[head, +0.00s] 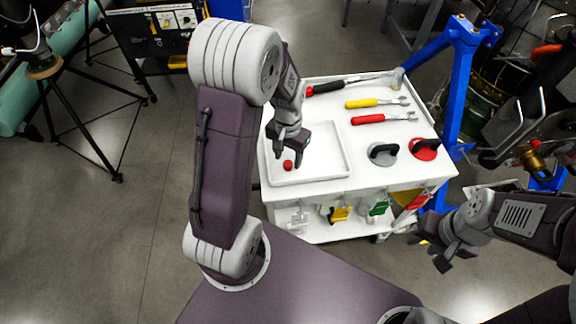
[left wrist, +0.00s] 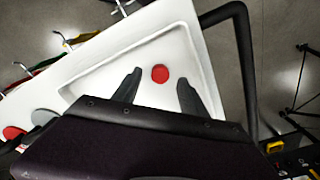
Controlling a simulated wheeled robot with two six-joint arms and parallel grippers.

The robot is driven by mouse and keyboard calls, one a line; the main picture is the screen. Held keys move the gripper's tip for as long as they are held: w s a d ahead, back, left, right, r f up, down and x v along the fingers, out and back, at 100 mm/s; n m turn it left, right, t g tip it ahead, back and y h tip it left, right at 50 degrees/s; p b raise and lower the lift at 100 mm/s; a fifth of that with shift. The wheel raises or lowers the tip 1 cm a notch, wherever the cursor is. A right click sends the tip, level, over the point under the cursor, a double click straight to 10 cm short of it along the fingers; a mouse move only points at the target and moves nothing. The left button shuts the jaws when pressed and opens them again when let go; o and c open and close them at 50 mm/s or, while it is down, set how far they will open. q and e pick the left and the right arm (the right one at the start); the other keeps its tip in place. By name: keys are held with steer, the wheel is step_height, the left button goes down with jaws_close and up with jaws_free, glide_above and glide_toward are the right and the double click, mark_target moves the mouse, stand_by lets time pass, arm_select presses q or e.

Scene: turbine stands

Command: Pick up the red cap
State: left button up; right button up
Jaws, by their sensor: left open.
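The red cap (head: 288,165) is a small red round piece in the shallow white tray (head: 333,172) at the left of the white cart top. My left gripper (head: 283,166) reaches down over the tray, its fingertips close to the cap. In the left wrist view the cap (left wrist: 160,74) shows as a red disc a little beyond the tips of my left gripper (left wrist: 158,84), roughly centred between its two spread fingers. Whether a finger touches it I cannot tell. My right gripper (head: 432,250) is at the right, in front of the cart, away from the cap; its jaw state is unclear.
The cart (head: 360,178) also bears a yellow-handled wrench (head: 375,102), a red-handled wrench (head: 382,118), a torque tool (head: 340,84), a grey suction cup (head: 383,154) and a red one (head: 425,149). A blue stand (head: 457,90) rises at its right.

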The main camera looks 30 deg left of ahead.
mark_target(288, 166)
arm_select(q)
step_height(288, 166, down, 3)
steer(key=shift+w+r, duration=0.1)
steer(key=shift+w, duration=0.05)
steer(key=shift+r, duration=0.1)
jaws_close()
stand_by(1.2)
